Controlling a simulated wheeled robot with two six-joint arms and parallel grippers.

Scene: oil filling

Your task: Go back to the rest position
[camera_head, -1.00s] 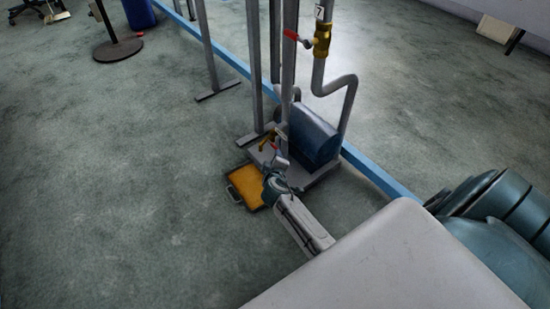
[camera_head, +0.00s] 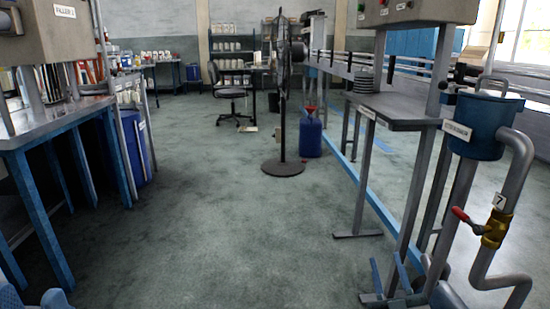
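My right gripper (camera_head: 388,279) is low at the right of the head view. Its two slim blue fingers point up and stand apart, with nothing seen between them. Behind it are the metal legs of the stand; I cannot tell how far apart they are. Part of my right arm shows at the bottom edge beside it. Parts of my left arm show in the bottom left corner; the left gripper itself does not show.
A blue-legged bench (camera_head: 60,125) stands at left. At right are a metal table (camera_head: 400,112), a blue funnel tank (camera_head: 484,124) and a pipe with a red-handled valve (camera_head: 496,228). A black fan (camera_head: 283,110) and a blue container (camera_head: 310,136) stand ahead. The middle floor is clear.

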